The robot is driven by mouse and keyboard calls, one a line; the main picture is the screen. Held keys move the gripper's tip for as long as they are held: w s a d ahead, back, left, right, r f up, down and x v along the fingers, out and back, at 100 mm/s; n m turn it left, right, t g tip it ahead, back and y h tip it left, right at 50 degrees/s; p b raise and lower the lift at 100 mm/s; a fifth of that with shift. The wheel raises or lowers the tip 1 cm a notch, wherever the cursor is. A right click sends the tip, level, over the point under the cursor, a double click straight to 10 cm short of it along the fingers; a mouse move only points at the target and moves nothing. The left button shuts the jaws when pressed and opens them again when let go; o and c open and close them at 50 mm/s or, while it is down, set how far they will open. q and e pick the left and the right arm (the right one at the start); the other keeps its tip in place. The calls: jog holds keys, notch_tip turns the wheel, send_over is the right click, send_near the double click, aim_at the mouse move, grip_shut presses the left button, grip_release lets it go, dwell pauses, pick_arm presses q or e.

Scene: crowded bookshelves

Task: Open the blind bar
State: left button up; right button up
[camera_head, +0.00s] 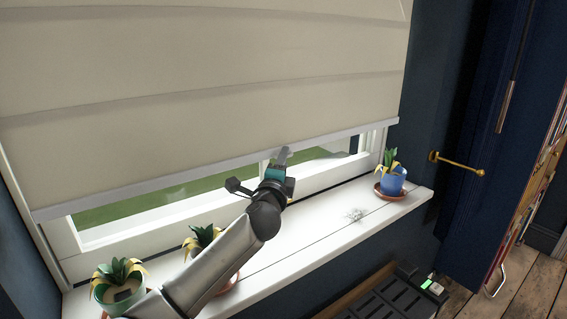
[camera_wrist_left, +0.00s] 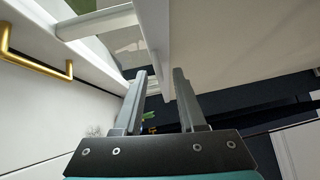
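The cream blind (camera_head: 210,75) hangs over the window, lowered most of the way. Its pale grey bottom bar (camera_head: 130,188) slopes up to the right in the head view. In the left wrist view the bar (camera_wrist_left: 153,35) runs down the picture toward the gap between my fingers, with the cream blind (camera_wrist_left: 230,45) to its right. My left gripper (camera_head: 284,155) is at the bar's lower edge, right of its middle. Its fingers (camera_wrist_left: 160,74) are apart, one on each side of the bar in the picture. I cannot tell whether either touches it. My right gripper is not in view.
The white sill (camera_head: 320,235) lies below, with a blue plant pot (camera_head: 392,182) at right and a green pot (camera_head: 118,290) at left. Another plant (camera_head: 203,238) stands partly behind my left arm. A brass hook (camera_head: 455,163) juts from the dark wall at right.

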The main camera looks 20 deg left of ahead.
pick_arm(q)
grip_shut()
dwell(1.4)
